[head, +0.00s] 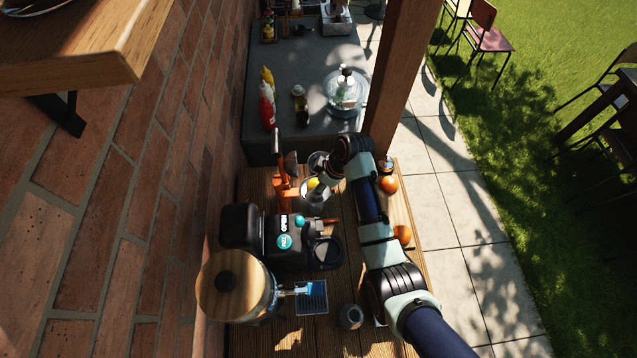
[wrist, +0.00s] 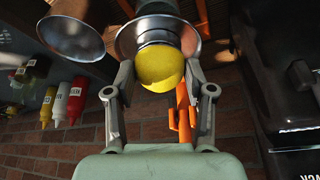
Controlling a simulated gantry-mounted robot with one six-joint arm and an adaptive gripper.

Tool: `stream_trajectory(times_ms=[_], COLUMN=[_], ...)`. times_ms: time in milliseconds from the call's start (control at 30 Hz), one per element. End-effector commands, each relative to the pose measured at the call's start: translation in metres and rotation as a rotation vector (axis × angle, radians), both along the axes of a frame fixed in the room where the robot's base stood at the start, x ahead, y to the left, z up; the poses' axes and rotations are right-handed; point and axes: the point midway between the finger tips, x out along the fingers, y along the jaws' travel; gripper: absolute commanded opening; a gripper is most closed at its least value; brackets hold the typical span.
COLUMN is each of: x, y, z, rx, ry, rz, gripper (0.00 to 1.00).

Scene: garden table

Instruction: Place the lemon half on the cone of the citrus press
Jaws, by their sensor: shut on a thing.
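The yellow lemon half (wrist: 160,68) sits between the two fingers of my gripper (wrist: 158,78) in the wrist view, and the fingers are shut on it. It shows as a small yellow spot (head: 313,183) in the head view, beside my gripper (head: 325,179). A shiny metal bowl of the citrus press (wrist: 127,38) lies directly behind the lemon half. The orange press frame (head: 284,187) stands left of the bowl in the head view. The cone is hidden, and I cannot tell whether the lemon half touches it.
Another metal bowl (wrist: 70,36) is close by. A black machine with a teal label (head: 285,257) and a wooden-lidded glass dispenser (head: 228,285) stand nearer. Oranges (head: 388,184) lie right of my arm. Sauce bottles (head: 267,104) stand on the grey counter (head: 290,62), near the brick wall.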

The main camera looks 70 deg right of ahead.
Motion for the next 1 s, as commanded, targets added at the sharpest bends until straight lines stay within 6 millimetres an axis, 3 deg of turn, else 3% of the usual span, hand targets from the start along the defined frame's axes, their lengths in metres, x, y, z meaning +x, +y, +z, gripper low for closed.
stream_trajectory(times_ms=[367, 400, 533, 833, 1000], x=[0.0, 0.0, 0.0, 0.0, -0.005], y=[0.0, 0.0, 0.0, 0.0, -0.002], z=[-0.008, -0.008, -0.007, -0.007, 0.01], rx=[-0.002, -0.002, -0.002, -0.002, -0.005], ry=[-0.001, -0.001, -0.001, -0.001, -0.003], rz=[0.0, 0.0, 0.0, 0.0, -0.001], gripper=[0.19, 0.55, 0.77, 0.79, 0.79])
